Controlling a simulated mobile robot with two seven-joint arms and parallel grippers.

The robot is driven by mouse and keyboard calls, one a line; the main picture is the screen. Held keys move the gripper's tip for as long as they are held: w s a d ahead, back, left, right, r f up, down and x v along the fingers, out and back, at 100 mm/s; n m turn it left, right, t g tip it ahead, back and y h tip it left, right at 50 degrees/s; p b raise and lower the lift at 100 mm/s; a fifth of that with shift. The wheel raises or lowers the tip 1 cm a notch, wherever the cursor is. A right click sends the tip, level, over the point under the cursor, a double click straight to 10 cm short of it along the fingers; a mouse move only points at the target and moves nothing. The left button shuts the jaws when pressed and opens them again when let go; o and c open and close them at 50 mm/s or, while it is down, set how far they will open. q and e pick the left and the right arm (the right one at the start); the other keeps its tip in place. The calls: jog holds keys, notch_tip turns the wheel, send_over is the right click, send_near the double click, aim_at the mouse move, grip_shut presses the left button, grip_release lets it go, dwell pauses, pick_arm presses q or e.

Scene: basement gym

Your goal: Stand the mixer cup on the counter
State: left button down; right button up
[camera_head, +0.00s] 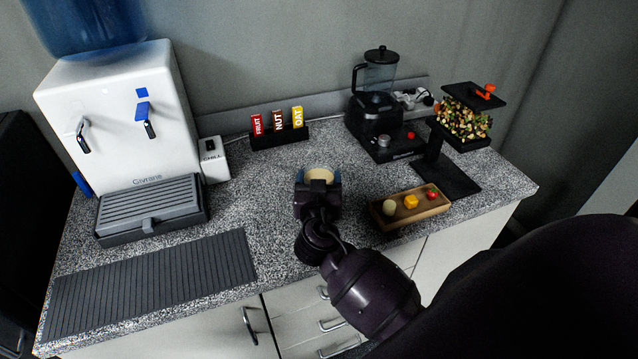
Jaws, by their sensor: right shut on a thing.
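The mixer cup (320,174) shows as a round, cream-coloured top with a bluish rim, near the middle of the speckled counter (250,220). My right gripper (318,187) is shut on it from the front edge side. The gripper covers most of the cup's body and its base. I cannot tell whether the cup touches the counter. My left gripper is out of view.
A white water dispenser (112,115) stands at left, with a dark ribbed mat (150,284) in front. Behind is a bar rack (279,138). At right are a wooden tray (408,207), a black blender (381,110) and a black stand (446,172).

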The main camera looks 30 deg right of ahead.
jog(key=shift+f, duration=0.45)
jog(key=shift+f, duration=0.15)
jog(key=o, duration=1.7)
jog(key=shift+c, duration=0.2)
